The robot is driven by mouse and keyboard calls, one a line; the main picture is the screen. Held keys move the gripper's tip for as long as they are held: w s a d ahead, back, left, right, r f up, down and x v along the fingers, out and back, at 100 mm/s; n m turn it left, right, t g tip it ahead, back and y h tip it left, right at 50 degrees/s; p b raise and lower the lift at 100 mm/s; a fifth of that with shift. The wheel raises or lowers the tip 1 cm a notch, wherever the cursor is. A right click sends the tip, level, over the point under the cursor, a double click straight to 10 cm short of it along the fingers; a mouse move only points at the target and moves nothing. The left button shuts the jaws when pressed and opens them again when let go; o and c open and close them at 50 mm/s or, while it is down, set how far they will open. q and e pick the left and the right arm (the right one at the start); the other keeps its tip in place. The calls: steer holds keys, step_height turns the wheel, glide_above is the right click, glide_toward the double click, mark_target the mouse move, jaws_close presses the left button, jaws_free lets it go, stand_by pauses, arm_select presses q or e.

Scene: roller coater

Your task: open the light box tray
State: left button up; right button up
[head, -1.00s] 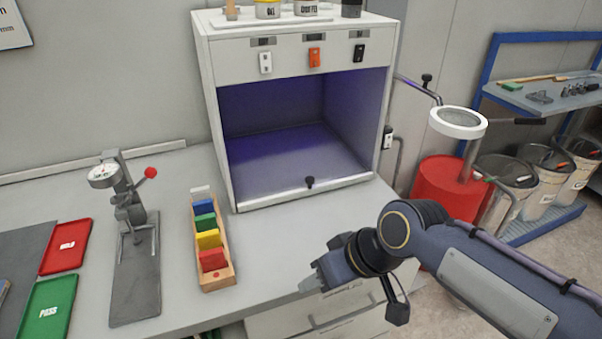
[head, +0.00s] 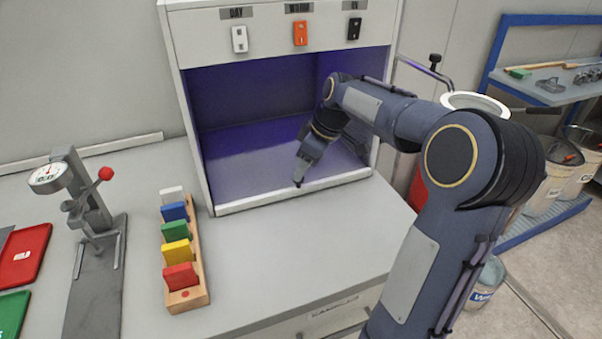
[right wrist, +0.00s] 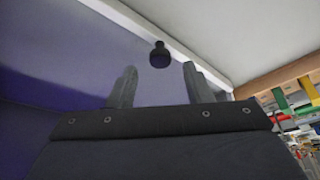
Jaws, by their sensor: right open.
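The light box (head: 180,110) is a white cabinet with a purple-lit inside. Its tray (head: 240,165) is the floor of the opening, with a white front edge (head: 250,200). A small black knob on that edge shows in the right wrist view (right wrist: 160,55), ahead of and between the two fingers. My right gripper (head: 299,182) points down at the tray's front edge; in the right wrist view (right wrist: 155,85) its fingers are apart with nothing between them. In the head view the gripper hides the knob or merges with it. My left gripper is not in view.
A wooden rack of coloured cards (head: 188,270) stands left of the box's front. A gauge stand (head: 90,215) and red (head: 25,255) and green (head: 12,312) trays are farther left. The counter in front of the box (head: 290,250) is clear.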

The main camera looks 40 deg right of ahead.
steer(key=shift+x, duration=1.5)
jaws_close()
